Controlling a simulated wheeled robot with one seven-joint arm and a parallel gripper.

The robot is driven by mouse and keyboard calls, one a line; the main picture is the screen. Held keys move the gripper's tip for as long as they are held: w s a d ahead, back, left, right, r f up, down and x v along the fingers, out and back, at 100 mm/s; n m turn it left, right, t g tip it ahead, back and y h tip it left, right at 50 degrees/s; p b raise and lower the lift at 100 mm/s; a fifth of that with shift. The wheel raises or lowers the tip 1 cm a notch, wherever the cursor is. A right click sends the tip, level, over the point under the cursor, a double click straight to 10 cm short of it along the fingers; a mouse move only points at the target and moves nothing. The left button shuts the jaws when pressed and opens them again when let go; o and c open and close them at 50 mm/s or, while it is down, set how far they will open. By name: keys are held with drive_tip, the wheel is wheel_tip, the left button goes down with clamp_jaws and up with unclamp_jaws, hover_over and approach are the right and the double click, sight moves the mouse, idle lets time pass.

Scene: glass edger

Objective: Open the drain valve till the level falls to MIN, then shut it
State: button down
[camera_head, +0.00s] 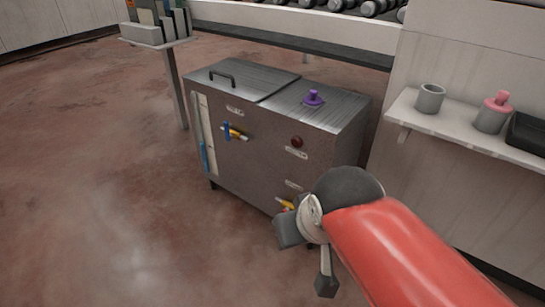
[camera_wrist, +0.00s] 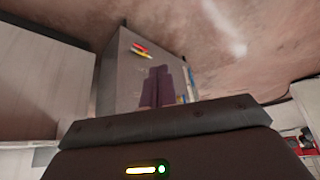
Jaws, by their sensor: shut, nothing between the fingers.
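A grey metal tank (camera_head: 243,165) stands in the middle of the head view. A sight tube (camera_head: 202,130) runs up its left edge, with blue in its lower part; its marks are too small to read. A blue-handled valve (camera_head: 234,131) with yellow sits high on the front. A lower valve (camera_head: 285,205) with yellow and red shows partly behind my wrist; it also shows in the wrist view (camera_wrist: 141,51). The labels are unreadable, so I cannot tell which is the drain. My gripper (camera_wrist: 160,72) is shut and empty, apart from both valves.
A red-brown knob (camera_head: 297,141) is on the tank's front and a purple knob (camera_head: 313,97) on its top. A wall shelf (camera_head: 458,128) at right holds a grey cup (camera_head: 430,98), a pink-topped container (camera_head: 493,113) and a black tray (camera_head: 528,133).

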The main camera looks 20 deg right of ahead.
idle(0.4)
drive_tip(key=w+d+f+n+g+h+b, duration=0.2)
drive_tip(key=w+d+f+n+h, duration=0.25)
drive_tip(key=w+f, duration=0.45)
drive_tip(key=w+d+f+n+g+h+b, duration=0.25)
drive_tip(key=w+d+f+n+h, duration=0.3)
drive_tip(key=f, duration=0.45)
drive_tip(key=w+a+f+n+t, duration=0.1)
drive_tip(key=w+f+n, duration=0.3)
drive_tip(key=f, duration=0.4)
drive_tip(key=w+a+f+n+t+h+b, duration=0.1)
drive_tip(key=w+a+f+n+t, duration=0.1)
drive_tip(key=f+n, duration=0.4)
drive_tip(key=w+a+f+n+t, duration=0.2)
drive_tip(key=w+f+n+t, duration=0.2)
drive_tip(key=f, duration=0.7)
drive_tip(key=shift+w+a+n, duration=0.25)
drive_tip(key=shift+w+n, duration=0.35)
drive_tip(key=shift+w, duration=0.25)
